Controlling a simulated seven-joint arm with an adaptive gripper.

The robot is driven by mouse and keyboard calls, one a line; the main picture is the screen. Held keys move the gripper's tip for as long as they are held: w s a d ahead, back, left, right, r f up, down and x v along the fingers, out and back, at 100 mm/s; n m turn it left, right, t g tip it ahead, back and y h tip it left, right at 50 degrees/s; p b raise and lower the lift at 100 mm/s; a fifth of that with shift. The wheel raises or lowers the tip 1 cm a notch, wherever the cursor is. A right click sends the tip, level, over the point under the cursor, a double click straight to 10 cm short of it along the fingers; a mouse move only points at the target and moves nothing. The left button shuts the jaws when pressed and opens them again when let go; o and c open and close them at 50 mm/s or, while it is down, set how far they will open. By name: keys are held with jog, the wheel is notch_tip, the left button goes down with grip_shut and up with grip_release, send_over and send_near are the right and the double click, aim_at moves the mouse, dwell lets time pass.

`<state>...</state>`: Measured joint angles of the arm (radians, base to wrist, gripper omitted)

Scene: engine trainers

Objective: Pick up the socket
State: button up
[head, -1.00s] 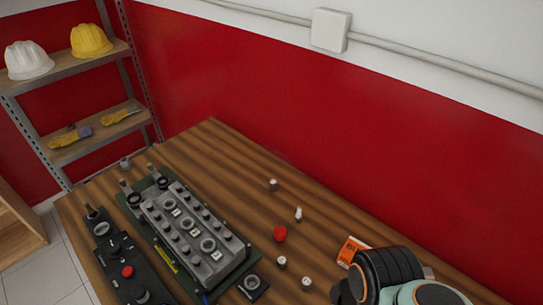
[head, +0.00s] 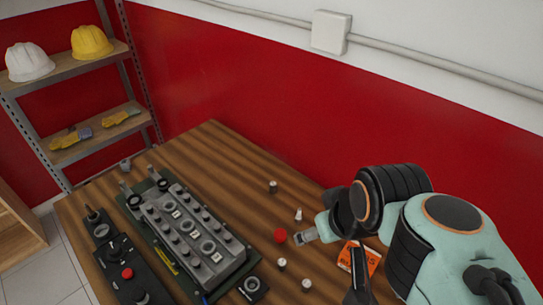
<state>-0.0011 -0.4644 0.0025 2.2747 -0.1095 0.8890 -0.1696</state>
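Several small metal cylinders stand on the wooden table, and I cannot tell for sure which is the socket. One with a dark side and a light top (head: 273,187) stands at the back. A pale-topped one (head: 281,265) stands nearer the front, and another (head: 306,285) is close to it. A grey one (head: 125,165) is at the far left edge. My gripper (head: 357,280) hangs at the lower right, over the table's right part. Only dark parts of it show, cut by the bottom edge. Its fingertips are not clear and no held object shows.
An engine block trainer (head: 192,235) on a green base and a black control panel (head: 115,255) fill the left. A red wall (head: 270,110) stands behind.

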jog(key=w+a+r+n+t, duration=0.15)
jog(key=w+r, duration=0.35)
jog(key=w, duration=0.7)
jog(key=t+y, duration=0.1)
jog(key=t, duration=0.1)
send_over(273, 184)
jog(key=s+d, duration=0.1)
notch_tip(273, 184, down, 17)
jog(key=f+g, duration=0.1)
jog(key=f, duration=0.3)
jog(key=s+f+g, duration=0.1)
jog(key=f, duration=0.4)
jog(key=f+g, duration=0.1)
jog(key=f, duration=0.4)
jog(key=shift+s+f, duration=0.1)
jog(key=shift+s, duration=0.3)
jog(key=shift+y, duration=0.3)
jog(key=x, duration=0.4)
jog(key=shift+w+f, duration=0.1)
jog(key=shift+f, duration=0.2)
jog(key=shift+x, duration=0.9)
jog(key=shift+d, duration=0.1)
grip_shut()
